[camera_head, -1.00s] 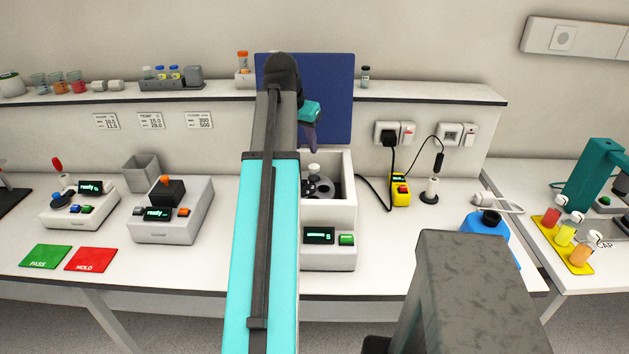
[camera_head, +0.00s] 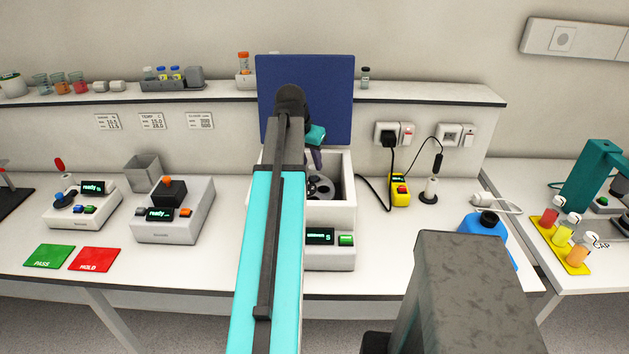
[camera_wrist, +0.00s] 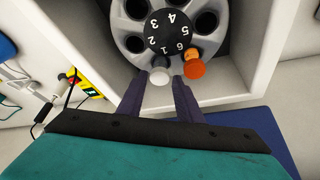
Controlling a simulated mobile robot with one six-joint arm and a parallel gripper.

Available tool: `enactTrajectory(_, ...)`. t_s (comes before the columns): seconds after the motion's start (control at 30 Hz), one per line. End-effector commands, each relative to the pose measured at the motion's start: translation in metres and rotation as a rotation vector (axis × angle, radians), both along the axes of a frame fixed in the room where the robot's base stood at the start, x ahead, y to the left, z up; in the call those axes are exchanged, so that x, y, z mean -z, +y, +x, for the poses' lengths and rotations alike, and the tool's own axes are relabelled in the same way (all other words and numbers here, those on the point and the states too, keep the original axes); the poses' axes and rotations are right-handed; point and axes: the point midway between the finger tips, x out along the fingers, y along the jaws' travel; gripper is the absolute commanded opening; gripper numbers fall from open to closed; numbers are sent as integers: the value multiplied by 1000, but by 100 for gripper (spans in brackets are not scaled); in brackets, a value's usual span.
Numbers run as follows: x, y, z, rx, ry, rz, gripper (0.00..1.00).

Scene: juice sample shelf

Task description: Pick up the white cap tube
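The white cap tube (camera_wrist: 159,76) sits in the numbered grey rotor (camera_wrist: 121,29) inside a white box-shaped centrifuge (camera_head: 343,210). In the wrist view my gripper (camera_wrist: 161,80) has its two dark fingers spread on either side of the white cap, with small gaps visible. The gripper looks open; whether either finger touches the cap is hard to tell. An orange cap tube (camera_wrist: 194,68) stands in the rotor just right of the right fingertip. In the head view my gripper (camera_head: 315,160) reaches down into the centrifuge, and the white cap is hidden there.
The centrifuge walls surround the rotor closely, and its raised blue lid (camera_head: 320,95) stands behind my gripper. A yellow device (camera_head: 400,192) with a cable is to the right. A blue bottle (camera_head: 484,236) stands at the bench's right end. A shelf (camera_head: 430,95) runs behind.

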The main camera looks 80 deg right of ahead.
Motion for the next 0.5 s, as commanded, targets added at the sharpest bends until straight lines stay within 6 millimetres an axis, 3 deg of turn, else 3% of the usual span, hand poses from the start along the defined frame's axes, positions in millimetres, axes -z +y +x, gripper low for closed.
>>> enactTrajectory(0.5,5,-4,-2,1,0,0,32)
